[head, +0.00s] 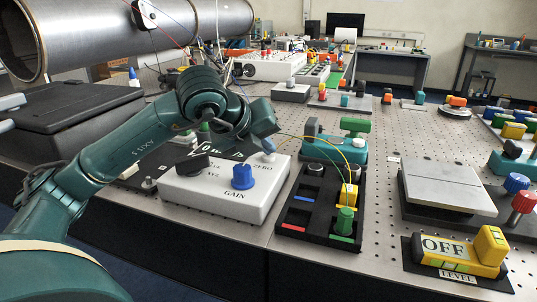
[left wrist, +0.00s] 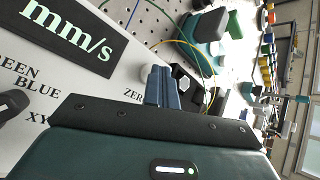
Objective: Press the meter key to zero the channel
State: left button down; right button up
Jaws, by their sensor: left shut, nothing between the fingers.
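The meter is a white box (head: 222,200) with a blue GAIN knob (head: 243,177), a black knob (head: 193,163) and a dark display, partly hidden by my arm. The ZERO label shows at its right end. In the left wrist view, the meter's panel (left wrist: 75,85) shows "mm/s" and a cut-off "ZER". My left gripper (head: 268,147) is shut and empty, its tips low over the panel beside the ZERO label. The fingers (left wrist: 163,88) also show there. My right gripper is not in view.
A black tray (head: 297,209) with a green-topped peg and a yellow block stands right of the meter. A teal device (head: 330,148) with a yellow cable is behind it. A grey plate (head: 447,187) and a yellow OFF switch (head: 455,250) are farther right. Large pipes are at upper left.

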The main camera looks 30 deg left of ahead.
aim_at(265, 158)
pick_arm(q)
jog(key=shift+r, duration=0.1)
jog(key=shift+r+p, duration=0.5)
jog(key=shift+r, duration=0.2)
jog(key=shift+r+p, duration=1.9)
jog(key=shift+r, duration=0.65)
jog(key=shift+f, duration=0.1)
